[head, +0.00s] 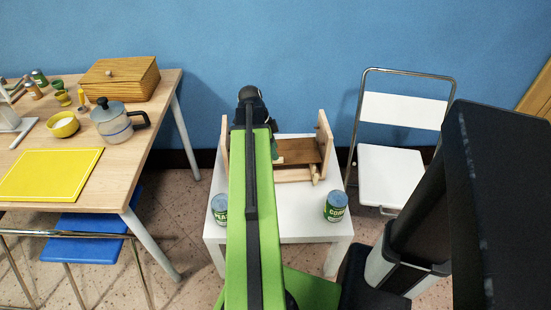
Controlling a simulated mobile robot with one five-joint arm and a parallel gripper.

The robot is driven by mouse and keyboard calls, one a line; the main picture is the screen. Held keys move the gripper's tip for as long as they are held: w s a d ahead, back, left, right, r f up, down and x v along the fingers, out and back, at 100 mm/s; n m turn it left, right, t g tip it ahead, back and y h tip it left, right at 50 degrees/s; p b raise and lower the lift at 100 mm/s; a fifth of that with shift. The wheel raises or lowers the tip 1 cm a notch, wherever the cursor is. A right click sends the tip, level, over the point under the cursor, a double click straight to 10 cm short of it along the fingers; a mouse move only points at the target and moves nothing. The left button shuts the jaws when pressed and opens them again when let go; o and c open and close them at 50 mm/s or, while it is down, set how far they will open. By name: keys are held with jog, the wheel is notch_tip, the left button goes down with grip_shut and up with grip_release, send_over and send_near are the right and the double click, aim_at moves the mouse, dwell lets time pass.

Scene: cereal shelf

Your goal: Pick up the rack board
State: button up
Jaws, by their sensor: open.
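A small wooden rack (325,138) stands on a white side table. It has light upright side panels and a darker brown board (302,151) lying between them. My green arm crosses in front and hides the rack's left-middle part. The black end of my arm, with my gripper (250,96), is over the back of the rack at its left side. The jaws are open, but the fingertips are not clearly visible. I cannot tell whether the gripper touches the rack.
Two green-labelled cans, left (219,208) and right (336,206), stand on the white table's (285,225) front part. A folding chair (392,170) is at the right. A wooden table (150,95) with a pot (112,122) and yellow board (50,174) is at the left.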

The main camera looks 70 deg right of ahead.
jog(key=b+x, duration=0.5)
jog(key=shift+w+d+f, duration=0.2)
jog(key=shift+w+f, duration=0.05)
jog(key=shift+w, duration=0.1)
jog(key=shift+r, duration=0.2)
grip_shut()
dwell(0.8)
